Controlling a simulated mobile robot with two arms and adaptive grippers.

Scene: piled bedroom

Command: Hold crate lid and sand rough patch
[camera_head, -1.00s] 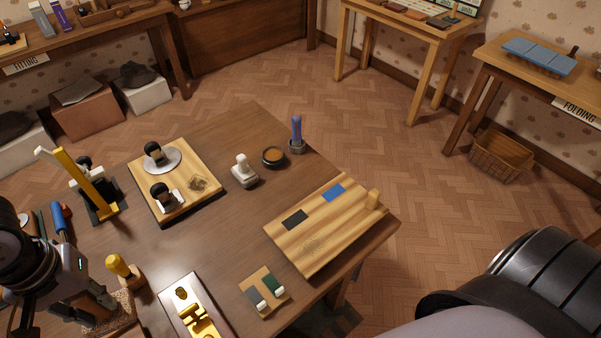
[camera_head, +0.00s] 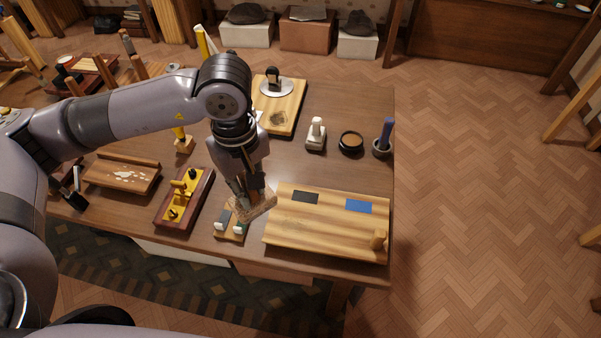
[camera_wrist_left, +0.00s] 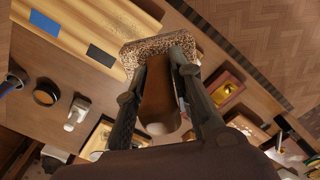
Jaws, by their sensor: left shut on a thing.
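A speckled rough area (camera_wrist_left: 118,18) shows on the lid there. My left gripper (camera_head: 247,192) is shut on a speckled sanding block (camera_head: 258,206), also between the fingers in the left wrist view (camera_wrist_left: 150,48). The block is by the lid's left edge; I cannot tell whether it touches. My right gripper is not in view.
A brass fixture on a dark base (camera_head: 185,198) stands to the left. Behind are a white-handled stamp (camera_head: 316,135), a round dark tin (camera_head: 351,143) and a blue-handled tool in a cup (camera_head: 383,140).

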